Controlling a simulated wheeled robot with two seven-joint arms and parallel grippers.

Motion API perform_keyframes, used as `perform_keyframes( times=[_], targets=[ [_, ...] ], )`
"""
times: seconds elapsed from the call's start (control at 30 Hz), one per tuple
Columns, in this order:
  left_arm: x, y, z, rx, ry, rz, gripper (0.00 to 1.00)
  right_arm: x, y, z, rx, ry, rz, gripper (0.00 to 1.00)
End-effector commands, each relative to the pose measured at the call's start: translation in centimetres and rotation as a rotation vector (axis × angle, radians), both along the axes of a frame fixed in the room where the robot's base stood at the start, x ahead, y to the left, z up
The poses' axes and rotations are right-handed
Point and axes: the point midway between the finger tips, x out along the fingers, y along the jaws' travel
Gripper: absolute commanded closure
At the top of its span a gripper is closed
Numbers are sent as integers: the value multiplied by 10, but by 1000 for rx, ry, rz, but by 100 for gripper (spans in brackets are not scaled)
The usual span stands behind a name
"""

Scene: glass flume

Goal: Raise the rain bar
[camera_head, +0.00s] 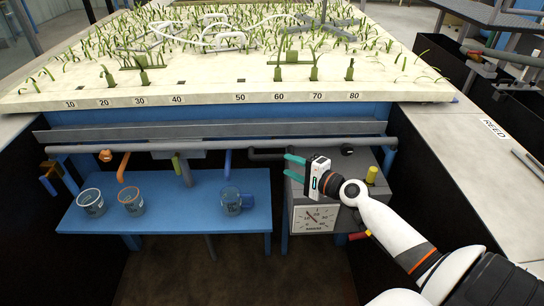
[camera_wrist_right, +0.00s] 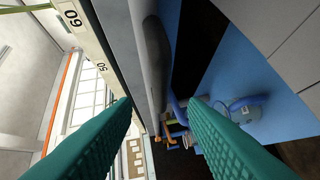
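I cannot surely pick out the rain bar. A long grey pipe (camera_head: 215,146) runs level under the front edge of the planted bed (camera_head: 200,92), with orange, green and blue outlets; its dark elbow (camera_head: 268,155) is at the right. My right gripper (camera_head: 286,168) points left just right of this elbow, above the grey gauge box. Its two teal fingers are apart with nothing between them. In the right wrist view the fingers (camera_wrist_right: 160,140) frame an empty gap, with the grey pipe beyond. My left gripper is not in view.
A blue bench (camera_head: 170,192) carries glass beakers (camera_head: 90,202). The gauge box has a dial (camera_head: 315,218), a yellow knob (camera_head: 371,174) and a red handle (camera_head: 358,236). A pale ledge marked REED (camera_head: 490,180) is at right. The floor before the bench is clear.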

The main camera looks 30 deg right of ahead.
Motion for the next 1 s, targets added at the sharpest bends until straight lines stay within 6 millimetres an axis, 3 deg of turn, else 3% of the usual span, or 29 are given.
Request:
perform_keyframes(
  times=[0.2, 0.4, 0.83, 1.0],
  targets=[
    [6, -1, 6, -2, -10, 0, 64, 43, 10, -5, 0, -2, 0, 60],
    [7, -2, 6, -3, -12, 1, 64, 68, 17, -10, -1, 0, 0, 60],
    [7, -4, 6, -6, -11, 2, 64, 77, 20, -12, -3, 2, 2, 60],
    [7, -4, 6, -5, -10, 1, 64, 77, 20, -12, -4, 2, 1, 87]
  ],
)
